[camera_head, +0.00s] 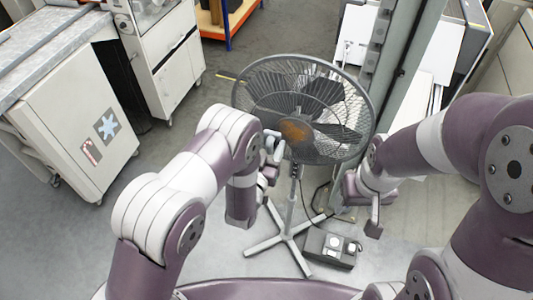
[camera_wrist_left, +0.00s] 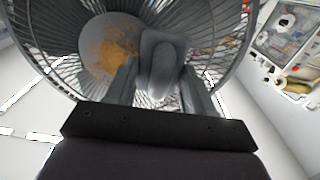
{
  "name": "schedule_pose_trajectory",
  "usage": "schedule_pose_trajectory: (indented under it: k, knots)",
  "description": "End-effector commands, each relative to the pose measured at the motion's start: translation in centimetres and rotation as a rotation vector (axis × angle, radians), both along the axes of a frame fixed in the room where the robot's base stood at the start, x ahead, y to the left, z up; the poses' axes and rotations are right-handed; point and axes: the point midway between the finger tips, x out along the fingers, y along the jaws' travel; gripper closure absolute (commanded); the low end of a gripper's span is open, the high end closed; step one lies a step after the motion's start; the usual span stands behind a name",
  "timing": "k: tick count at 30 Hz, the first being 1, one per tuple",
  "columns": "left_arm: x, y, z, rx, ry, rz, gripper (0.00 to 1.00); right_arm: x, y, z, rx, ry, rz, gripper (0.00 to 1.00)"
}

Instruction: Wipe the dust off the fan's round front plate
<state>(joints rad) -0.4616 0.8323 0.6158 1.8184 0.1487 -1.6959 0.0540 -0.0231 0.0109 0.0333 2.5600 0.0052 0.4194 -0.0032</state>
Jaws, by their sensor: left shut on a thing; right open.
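The pedestal fan (camera_head: 303,110) stands in the middle of the head view, its cage facing me. Its round front plate (camera_head: 297,131) carries an orange-brown patch of dust, also seen on the plate in the left wrist view (camera_wrist_left: 108,48). My left gripper (camera_head: 272,150) is shut on a grey rounded pad (camera_wrist_left: 160,62) and holds it in front of the cage, beside the dust patch. The pad hides part of the plate's edge; I cannot tell whether they touch. My right gripper (camera_head: 361,208) is open and empty, low to the right of the fan stand.
A grey box (camera_head: 329,249) with round white items sits on the floor by the fan's crossed feet. A grey-green post (camera_head: 392,60) rises close behind the fan at right. White cabinets (camera_head: 75,130) stand at left. Floor between cabinets and fan is clear.

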Motion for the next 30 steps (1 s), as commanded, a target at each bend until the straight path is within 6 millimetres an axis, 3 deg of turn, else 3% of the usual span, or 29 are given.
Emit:
schedule_pose_trajectory:
  k: [30]
  knots:
    - [1.02,-0.35,-0.06,-0.001,0.0,0.0,0.72,0.01,0.0,-0.41,0.0,0.0,0.0,0.34]
